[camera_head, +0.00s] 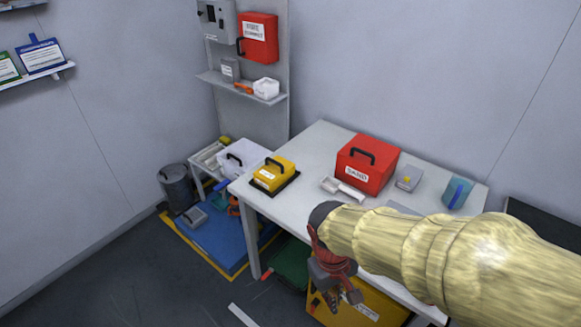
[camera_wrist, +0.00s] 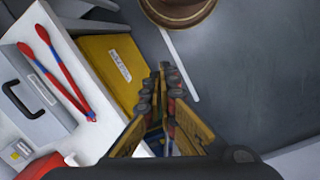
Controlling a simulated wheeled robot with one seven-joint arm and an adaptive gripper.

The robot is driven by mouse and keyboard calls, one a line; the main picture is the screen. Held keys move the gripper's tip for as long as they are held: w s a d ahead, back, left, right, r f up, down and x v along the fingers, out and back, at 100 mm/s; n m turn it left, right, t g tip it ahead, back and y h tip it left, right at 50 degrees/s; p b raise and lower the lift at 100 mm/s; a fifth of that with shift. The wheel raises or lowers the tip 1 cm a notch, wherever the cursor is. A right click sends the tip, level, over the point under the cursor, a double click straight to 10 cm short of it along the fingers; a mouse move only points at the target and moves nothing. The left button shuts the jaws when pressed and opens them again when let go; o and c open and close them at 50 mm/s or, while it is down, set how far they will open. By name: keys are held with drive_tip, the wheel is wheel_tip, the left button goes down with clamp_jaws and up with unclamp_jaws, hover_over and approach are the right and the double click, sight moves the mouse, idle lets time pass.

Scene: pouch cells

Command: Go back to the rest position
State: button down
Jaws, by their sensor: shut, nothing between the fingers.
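My arm, in a pale yellow sleeve, reaches in from the right in the head view. My gripper (camera_head: 333,290) hangs in front of the white table (camera_head: 305,165), beyond its front edge and lower than its top. In the wrist view my gripper (camera_wrist: 163,88) points down past the table's edge over the dark floor. Its fingers are shut and hold nothing. Part of the tabletop is hidden behind my arm in the head view.
The table bears a red case (camera_head: 368,165), a yellow case (camera_head: 273,175) and a blue cup (camera_head: 457,192). Red-and-blue tongs (camera_wrist: 58,68) lie near the edge in the wrist view. A yellow box (camera_wrist: 112,70) stands low beside the table. Open floor (camera_head: 140,285) lies at front left.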

drive_tip(key=s+d+r+m+t, duration=0.1)
drive_tip(key=d+r+m+t, duration=0.1)
drive_tip(key=r, duration=0.5)
drive_tip(key=s+d+r+m+t+y, duration=0.1)
drive_tip(key=s+d+r+m+t, duration=0.1)
drive_tip(key=d+r, duration=0.5)
drive_tip(key=shift+s+r+m+t, duration=0.15)
drive_tip(key=shift+r+m+t, duration=0.45)
drive_tip(key=shift+t, duration=0.5)
